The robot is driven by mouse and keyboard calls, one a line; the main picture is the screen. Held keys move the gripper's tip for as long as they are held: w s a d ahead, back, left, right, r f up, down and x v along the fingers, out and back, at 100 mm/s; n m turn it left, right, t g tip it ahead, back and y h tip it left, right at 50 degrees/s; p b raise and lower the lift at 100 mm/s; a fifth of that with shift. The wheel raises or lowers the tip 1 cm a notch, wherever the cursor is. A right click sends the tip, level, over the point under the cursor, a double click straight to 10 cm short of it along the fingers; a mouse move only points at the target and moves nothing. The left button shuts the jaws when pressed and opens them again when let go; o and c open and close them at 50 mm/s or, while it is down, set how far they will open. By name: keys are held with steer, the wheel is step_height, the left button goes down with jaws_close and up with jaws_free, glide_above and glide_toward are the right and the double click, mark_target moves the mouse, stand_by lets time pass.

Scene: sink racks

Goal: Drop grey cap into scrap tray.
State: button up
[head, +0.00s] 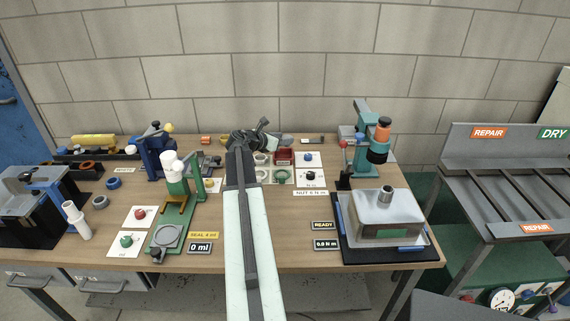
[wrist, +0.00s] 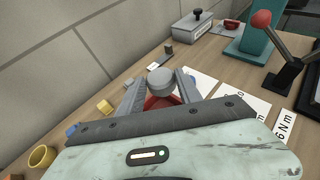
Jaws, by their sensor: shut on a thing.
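My gripper (wrist: 162,88) is shut on the grey cap (wrist: 160,78), a short round grey piece between the two fingertips. A small red tray (wrist: 155,103) shows just below and behind the cap in the wrist view, partly hidden by the fingers and gripper body. In the head view the red tray (head: 284,162) lies on the bench to the right of my forearm, and my gripper (head: 266,130) is near its back left side. The cap cannot be made out clearly in the head view. No label on the tray is readable.
A teal press (head: 363,160) and a grey box-like fixture (head: 388,212) stand on the right. A green stand (head: 177,190) and a blue device (head: 155,150) are on the left. White cards with coloured knobs (head: 308,177) lie right of the tray. The wall is close behind.

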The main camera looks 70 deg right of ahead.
step_height(320, 180, down, 6)
steer(key=b, duration=0.6)
steer(key=o, duration=1.4)
steer(key=shift+r, duration=0.1)
steer(key=p+v, duration=0.3)
steer(key=v, duration=0.4)
steer(key=shift+w+a, duration=0.15)
steer(key=shift+a, duration=0.2)
